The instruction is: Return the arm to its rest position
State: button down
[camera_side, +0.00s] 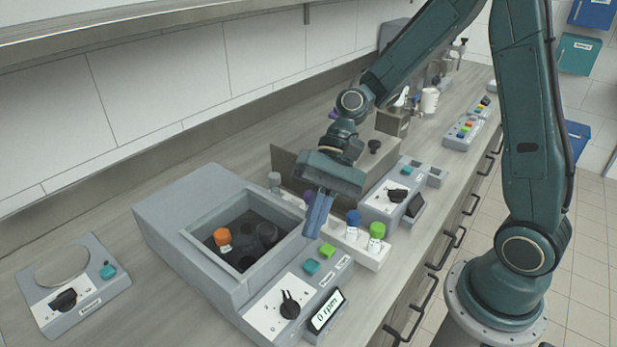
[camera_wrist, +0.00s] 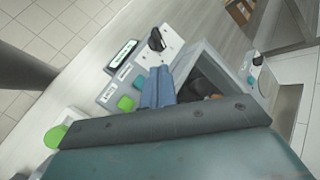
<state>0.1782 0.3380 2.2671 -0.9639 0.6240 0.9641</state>
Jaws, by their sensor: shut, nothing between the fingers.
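My gripper (camera_side: 314,230) is shut with nothing between its blue fingers. It points down over the right edge of the centrifuge-like machine (camera_side: 170,210), between its open well and the vial rack (camera_side: 375,260). In the wrist view the closed fingers (camera_wrist: 158,88) show beside the machine's green button (camera_wrist: 126,103). An orange-capped vial (camera_side: 222,237) stands in the dark well. The rack holds a blue-capped vial (camera_side: 353,217) and a green-capped vial (camera_side: 377,230). My gripper hides part of the rack.
A small scale-like device (camera_side: 75,285) sits at the left. The display reads 0 rpm (camera_side: 326,311). A grey device with a black knob (camera_side: 397,195) stands right of my gripper. A shelf (camera_side: 150,30) overhangs the back wall. More bench equipment (camera_side: 467,130) stands farther back.

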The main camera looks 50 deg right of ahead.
jog(key=shift+r, duration=0.2)
dwell(0.3)
jog(key=s+d+r+n+t+h, duration=0.6)
jog(key=s+d+r+h, duration=0.3)
jog(key=s+d+r, duration=0.2)
jog(key=shift+s+d+r+n+t, duration=0.35)
jog(key=shift+d+t, duration=0.45)
jog(key=shift+d, duration=0.35)
